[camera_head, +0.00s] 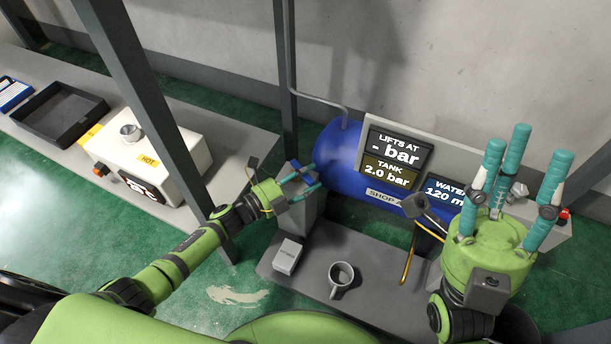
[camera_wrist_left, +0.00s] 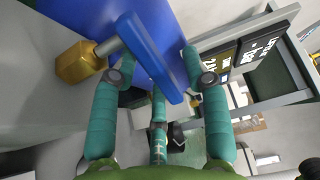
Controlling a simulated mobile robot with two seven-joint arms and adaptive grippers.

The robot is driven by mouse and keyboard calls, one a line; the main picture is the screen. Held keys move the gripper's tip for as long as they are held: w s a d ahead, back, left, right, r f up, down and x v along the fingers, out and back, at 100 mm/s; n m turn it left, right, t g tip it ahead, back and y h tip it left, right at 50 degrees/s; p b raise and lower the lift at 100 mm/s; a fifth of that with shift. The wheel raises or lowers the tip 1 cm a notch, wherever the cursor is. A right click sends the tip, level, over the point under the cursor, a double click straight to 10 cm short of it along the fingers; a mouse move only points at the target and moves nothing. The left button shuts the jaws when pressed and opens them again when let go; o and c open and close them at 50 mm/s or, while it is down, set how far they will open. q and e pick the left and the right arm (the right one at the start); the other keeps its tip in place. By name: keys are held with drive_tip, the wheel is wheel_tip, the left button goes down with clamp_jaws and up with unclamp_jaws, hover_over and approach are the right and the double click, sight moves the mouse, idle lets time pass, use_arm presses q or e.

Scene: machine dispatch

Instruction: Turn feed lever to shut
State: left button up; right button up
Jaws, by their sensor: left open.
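The blue feed lever (camera_wrist_left: 145,45) shows in the left wrist view as a flat bar on a stem from a brass valve body (camera_wrist_left: 80,62). My left gripper (camera_wrist_left: 157,65) is open, with its teal fingers on both sides of the lever and a third finger behind it; I cannot tell whether any finger touches it.
A panel (camera_head: 392,150) reading "LIFTS AT - bar, TANK 2.0 bar" stands before the tank.

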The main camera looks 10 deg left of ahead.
use_arm(q)
drive_tip(key=v, duration=0.7)
drive_tip(key=shift+s+a, duration=0.15)
drive_tip(key=shift+a, duration=0.05)
drive_tip(key=shift+c, duration=0.4)
